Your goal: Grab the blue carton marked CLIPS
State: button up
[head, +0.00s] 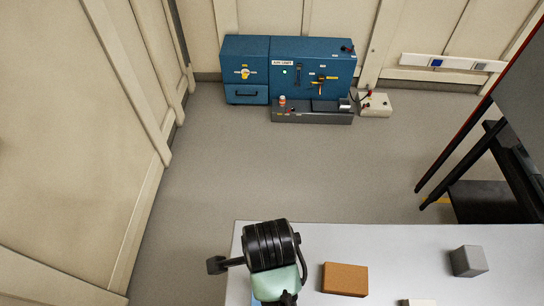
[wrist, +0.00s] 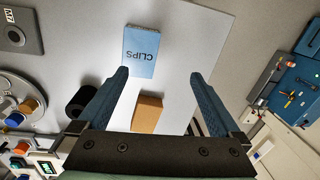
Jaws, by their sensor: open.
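The blue carton marked CLIPS (wrist: 141,50) lies on the light grey table top (wrist: 190,45) in the wrist view, its lettering upside down in the picture. My gripper (wrist: 157,75) is open, with its two dark blue fingers spread and nothing held between them. The carton appears beyond the fingertips, slightly left of the middle of the gap, and apart from them. In the head view my arm covers part of the table, and I cannot make out the carton clearly there.
A brown block (wrist: 147,112) shows between the fingers in the wrist view and on the table in the head view (head: 345,279). A grey block (head: 468,261) stands to its right. A plate marked M7 (wrist: 22,31) and round equipment (wrist: 22,98) lie left. A blue cabinet (head: 245,70) stands at the far wall.

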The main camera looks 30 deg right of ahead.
jog(key=shift+m+g, duration=0.6)
jog(key=shift+m, duration=0.1)
jog(key=s+f, duration=0.1)
jog(key=f, duration=0.1)
jog(key=s+f, duration=0.1)
jog(key=f, duration=0.2)
jog(key=s+f, duration=0.1)
jog(key=f, duration=0.2)
jog(key=shift+a+f, duration=0.2)
jog(key=shift+a, duration=0.1)
jog(key=shift+w+d+f+p, duration=0.1)
jog(key=shift+f+p, duration=0.1)
jog(key=shift+f, duration=1.2)
jog(key=shift+w+d+f+p, duration=0.1)
jog(key=shift+f+p, duration=0.1)
jog(key=shift+f, duration=1.2)
jog(key=c, duration=1.1)
jog(key=shift+c, duration=0.2)
jog(key=shift+r, duration=0.15)
